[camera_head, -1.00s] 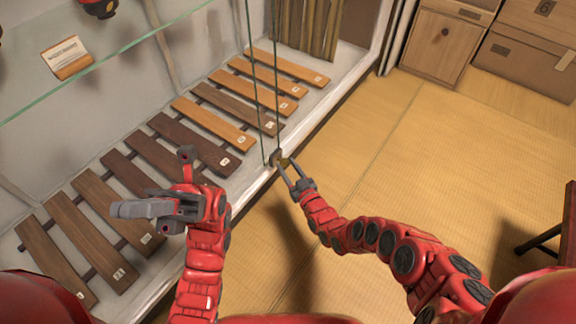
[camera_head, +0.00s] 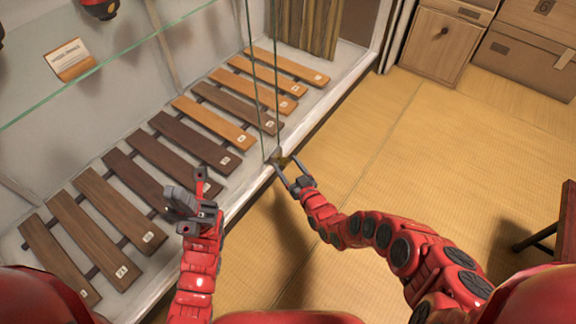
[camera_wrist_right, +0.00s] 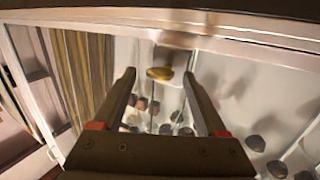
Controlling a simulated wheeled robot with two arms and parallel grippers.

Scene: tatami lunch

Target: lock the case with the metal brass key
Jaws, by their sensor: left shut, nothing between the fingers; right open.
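The display case (camera_head: 150,287) has glass panes and a pale base. The brass key (camera_wrist_right: 160,73) shows in the right wrist view as a small yellow oval at the case's front edge, by the lock (camera_wrist_right: 173,42). It also shows as a small brownish spot (camera_head: 284,160) in the head view. I cannot tell how deep it sits in the lock. My right gripper (camera_head: 287,166) is open, its fingers on either side of the key with gaps visible. My left gripper (camera_head: 177,199) is shut and empty, in front of the case at the left.
Wooden numbered bars (camera_head: 150,160) lie in a row inside the case. Glass edges (camera_head: 248,80) rise by the lock. A wooden cabinet (camera_head: 440,45) and boxes (camera_head: 525,60) stand at the back right. The tatami floor (camera_head: 430,150) is mostly clear, with a dark red stool (camera_head: 555,225) at right.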

